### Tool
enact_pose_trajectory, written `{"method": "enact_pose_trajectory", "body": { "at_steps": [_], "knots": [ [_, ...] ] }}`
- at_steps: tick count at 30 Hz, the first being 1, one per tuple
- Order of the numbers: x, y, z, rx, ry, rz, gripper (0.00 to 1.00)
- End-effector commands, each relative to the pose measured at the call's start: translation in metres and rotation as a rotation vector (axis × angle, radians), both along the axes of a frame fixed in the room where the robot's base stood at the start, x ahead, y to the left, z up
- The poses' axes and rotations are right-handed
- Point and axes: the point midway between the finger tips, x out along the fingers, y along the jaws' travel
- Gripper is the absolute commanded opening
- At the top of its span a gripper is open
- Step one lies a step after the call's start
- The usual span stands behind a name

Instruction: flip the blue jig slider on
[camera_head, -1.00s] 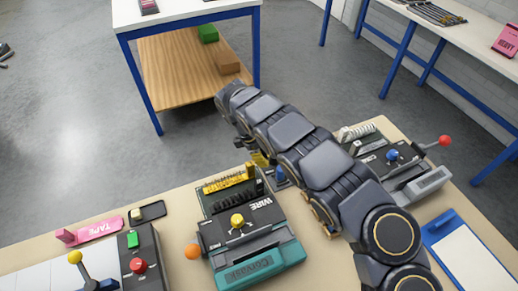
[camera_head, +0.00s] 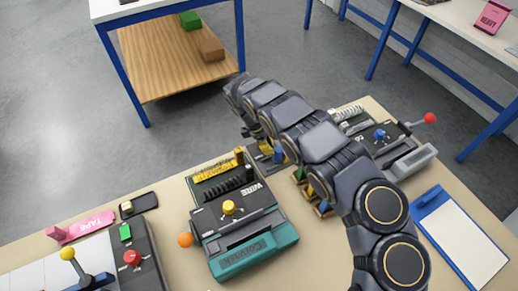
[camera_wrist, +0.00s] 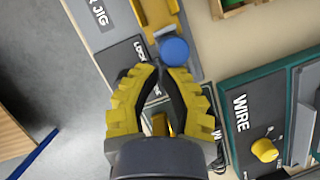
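The jig (camera_wrist: 122,62) is a grey panel with lettering that ends in "JIG" and a "LOCK" label. Its slider has a round blue knob (camera_wrist: 174,50) beside a yellow strip in the wrist view. My gripper (camera_wrist: 160,70) has yellow fingers with dark pads. Its fingertips are close together just below the blue knob in the picture. I cannot tell whether the tips touch each other or the knob. In the head view my arm hides most of the jig, and a bit of blue (camera_head: 278,153) shows beside it.
The teal-edged WIRE unit (camera_head: 256,252) with a yellow knob (camera_head: 229,207) stands left of the arm. A unit with a blue knob (camera_head: 379,135) and red ball lever (camera_head: 430,118) stands to the right. A clipboard (camera_head: 462,240) lies at the right. An orange ball (camera_head: 185,239) is at the left.

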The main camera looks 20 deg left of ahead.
Motion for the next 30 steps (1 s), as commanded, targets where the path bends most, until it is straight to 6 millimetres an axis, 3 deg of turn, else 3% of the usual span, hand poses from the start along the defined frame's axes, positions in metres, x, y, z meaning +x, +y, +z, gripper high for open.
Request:
{"method": "enact_pose_trajectory", "body": {
  "at_steps": [14,24,30],
  "knots": [
    [0.002,0.001,0.007,0.002,-0.003,0.003,0.00],
    [-0.005,0.022,0.065,0.000,-0.002,0.004,0.00],
    [-0.008,0.032,0.089,0.002,-0.003,0.003,0.00]
  ]
}}
